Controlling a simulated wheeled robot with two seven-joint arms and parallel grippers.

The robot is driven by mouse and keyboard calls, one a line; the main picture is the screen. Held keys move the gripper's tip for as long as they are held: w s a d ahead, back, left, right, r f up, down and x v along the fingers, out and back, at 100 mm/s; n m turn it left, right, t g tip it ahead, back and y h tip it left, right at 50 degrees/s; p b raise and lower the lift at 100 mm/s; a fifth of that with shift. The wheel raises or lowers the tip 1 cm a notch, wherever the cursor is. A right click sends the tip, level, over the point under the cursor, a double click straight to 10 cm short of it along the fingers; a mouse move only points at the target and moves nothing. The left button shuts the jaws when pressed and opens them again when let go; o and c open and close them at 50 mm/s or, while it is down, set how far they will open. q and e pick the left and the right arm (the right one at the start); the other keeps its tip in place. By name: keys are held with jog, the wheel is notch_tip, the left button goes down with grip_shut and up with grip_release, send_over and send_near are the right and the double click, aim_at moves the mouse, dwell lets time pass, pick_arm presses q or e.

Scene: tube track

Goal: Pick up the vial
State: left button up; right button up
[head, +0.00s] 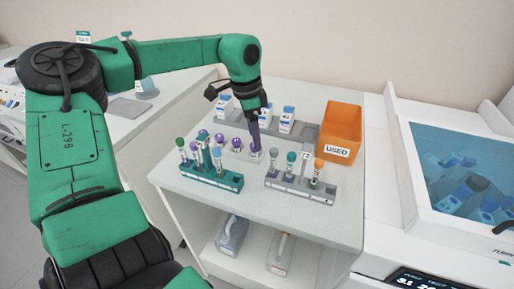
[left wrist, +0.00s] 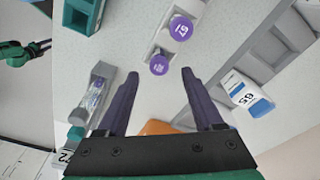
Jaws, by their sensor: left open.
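Several purple-capped vials stand upright in a low white rack (head: 243,156) in the middle of the table. My left gripper (head: 255,148) points down over the right end of that rack and hides part of it. In the left wrist view its purple fingers (left wrist: 160,73) are spread wide with nothing held. One purple-capped vial (left wrist: 159,64) shows between and just past the fingertips, apparently untouched. A second purple-capped vial (left wrist: 181,27) stands farther along the rack. My right gripper does not show.
A teal rack (head: 212,176) with several vials stands front left. A grey rack (head: 300,186) with vials stands front right. An orange bin (head: 342,127) marked USED is at the back right. Blue-and-white boxes (head: 287,120) stand behind the vials. The table's front strip is clear.

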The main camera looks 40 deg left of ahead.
pick_arm(q)
notch_tip(320, 180, down, 2)
jog(key=shift+s+a+f, duration=0.1)
jog(key=shift+s+f, duration=0.05)
jog(key=shift+f, duration=0.15)
jog(key=c, duration=0.3)
grip_shut()
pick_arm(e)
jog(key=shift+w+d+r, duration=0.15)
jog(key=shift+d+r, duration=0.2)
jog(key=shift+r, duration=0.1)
